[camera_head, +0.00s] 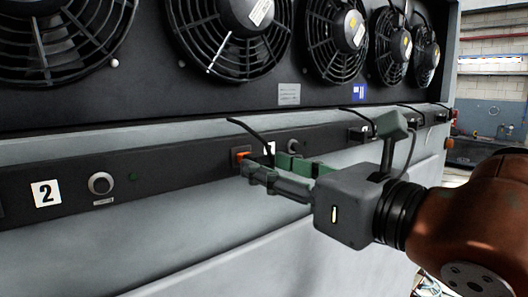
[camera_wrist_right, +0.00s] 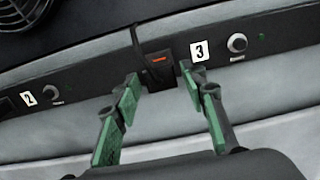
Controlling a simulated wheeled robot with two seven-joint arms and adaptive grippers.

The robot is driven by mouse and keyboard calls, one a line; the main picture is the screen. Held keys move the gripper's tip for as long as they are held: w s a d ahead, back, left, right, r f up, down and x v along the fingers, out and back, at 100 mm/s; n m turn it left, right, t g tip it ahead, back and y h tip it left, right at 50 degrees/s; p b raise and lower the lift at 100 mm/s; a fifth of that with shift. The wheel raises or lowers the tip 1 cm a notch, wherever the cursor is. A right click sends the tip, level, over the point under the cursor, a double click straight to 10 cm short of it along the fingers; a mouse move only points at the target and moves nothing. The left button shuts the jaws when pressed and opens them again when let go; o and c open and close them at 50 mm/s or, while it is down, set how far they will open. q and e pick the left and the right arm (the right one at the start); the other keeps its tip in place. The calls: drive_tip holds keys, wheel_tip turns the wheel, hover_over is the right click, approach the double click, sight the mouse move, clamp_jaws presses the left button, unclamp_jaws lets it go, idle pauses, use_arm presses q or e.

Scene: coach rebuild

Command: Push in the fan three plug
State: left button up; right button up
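The fan three plug is a dark block with an orange mark on the black strip; in the wrist view the plug (camera_wrist_right: 158,66) is just left of the white "3" label (camera_wrist_right: 199,50). In the head view only its orange part (camera_head: 241,153) shows clearly, beside my fingertips. A black cable runs up from it. How deep it sits cannot be told. My right gripper (camera_head: 265,163) is open, and in the wrist view its green-padded fingertips (camera_wrist_right: 157,76) stand on either side of the plug's front, with small gaps. My left gripper is not in view.
The black strip also carries a "2" label (camera_head: 46,193) and a round silver knob (camera_head: 101,184). Large black fans (camera_head: 235,30) line the panel above. More cables and sockets (camera_head: 360,131) lie to the right. A smooth grey panel (camera_head: 200,245) lies below.

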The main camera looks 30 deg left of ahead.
drive_tip(key=shift+p+x, duration=0.4)
drive_tip(key=shift+x, duration=0.8)
drive_tip(key=shift+c, duration=0.6)
clamp_jaws()
